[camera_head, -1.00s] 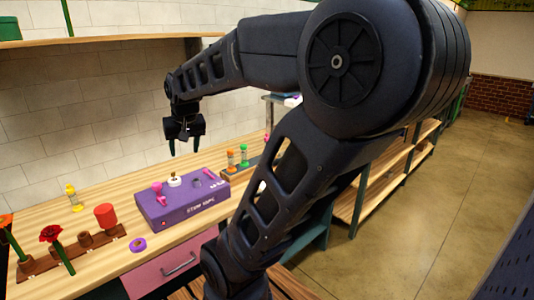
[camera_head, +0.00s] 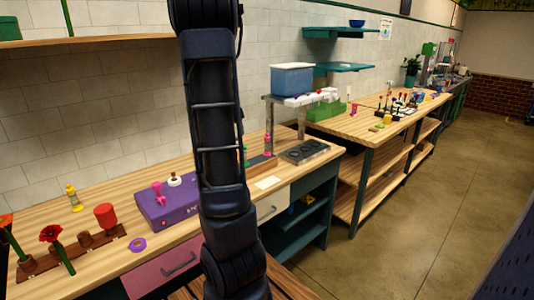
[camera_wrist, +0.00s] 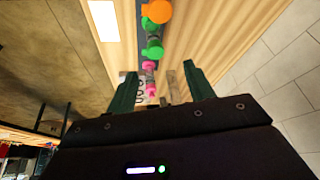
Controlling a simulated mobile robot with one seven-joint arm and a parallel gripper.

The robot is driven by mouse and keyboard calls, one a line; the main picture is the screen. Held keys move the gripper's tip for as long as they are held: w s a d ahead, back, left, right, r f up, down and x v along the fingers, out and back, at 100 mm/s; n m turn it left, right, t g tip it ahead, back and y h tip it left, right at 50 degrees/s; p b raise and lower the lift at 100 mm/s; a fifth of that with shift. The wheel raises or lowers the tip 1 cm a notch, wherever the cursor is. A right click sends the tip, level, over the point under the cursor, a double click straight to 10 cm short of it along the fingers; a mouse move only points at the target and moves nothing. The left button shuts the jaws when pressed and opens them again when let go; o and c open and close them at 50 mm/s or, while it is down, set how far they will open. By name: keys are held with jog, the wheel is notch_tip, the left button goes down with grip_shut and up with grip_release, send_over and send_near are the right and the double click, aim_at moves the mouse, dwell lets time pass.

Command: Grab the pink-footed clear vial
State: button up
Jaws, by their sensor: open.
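A small vial with pink ends (camera_head: 268,143) stands at the right end of a low rack on the wooden bench, right of my arm. In the wrist view a vial with pink parts (camera_wrist: 150,78) shows past the fingertips, near the left finger; its clear middle is too small to make out. In the head view my arm hides the gripper and part of the rack.
Green (camera_wrist: 153,50) and orange (camera_wrist: 158,11) vials stand in line with the pink one. A purple box (camera_head: 165,208) sits left of my arm. A dark plate (camera_head: 305,151) and a raised shelf with a blue bin (camera_head: 292,80) are at right. A white card (camera_head: 268,183) lies in front.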

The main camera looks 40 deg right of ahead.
aim_at(265, 139)
jog(key=w+d+f+m+g+h, duration=0.15)
jog(key=d+f+m, duration=0.25)
jog(key=d, duration=1)
jog(key=shift+h, duration=0.45)
jog(key=shift+s+x, duration=0.2)
jog(key=shift+x, duration=2.6)
jog(key=shift+s+x, duration=0.2)
jog(key=shift+x, duration=2.55)
jog(key=shift+c, duration=0.4)
grip_shut()
